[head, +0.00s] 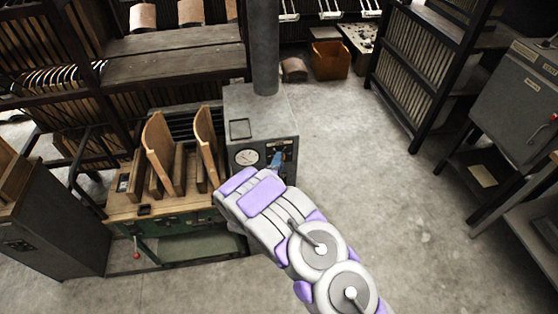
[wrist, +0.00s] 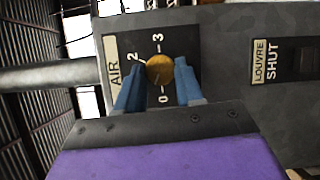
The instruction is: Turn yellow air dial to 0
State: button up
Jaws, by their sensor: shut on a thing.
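The yellow air dial (wrist: 159,69) is a small round knob on a dark plate marked AIR in the wrist view. The figures 2, 3 and 0 show around it, with 0 below; any figure between 2 and 0 is hidden behind the left finger. The dial's exact setting is too small to read. My gripper (wrist: 159,78) is shut on the dial, one blue finger on each side. In the head view, my gripper (head: 277,158) is at the front of the grey control box (head: 262,112), and the dial is hidden there.
A LOUVRE SHUT label (wrist: 266,62) and dark slot sit right of the dial. A round gauge (head: 247,156) is left of my gripper in the head view. A wooden press (head: 175,204) with upright boards stands left of the box.

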jog(key=shift+f+n+t+y+b, duration=0.25)
jog(key=shift+n+t, duration=0.4)
jog(key=shift+n, duration=0.8)
jog(key=shift+f+n+t+y+b, duration=0.1)
jog(key=shift+f+n+t+b, duration=0.4)
jog(key=shift+n, duration=0.95)
jog(key=shift+r+t, duration=0.2)
jog(key=shift+t, duration=0.05)
jog(key=o, duration=0.9)
jog(key=shift+o, duration=0.7)
jog(key=shift+a+r, duration=0.1)
jog(key=shift+s, duration=0.1)
jog(key=p+v, duration=0.2)
jog(key=v, duration=1.5)
jog(key=shift+p, duration=0.3)
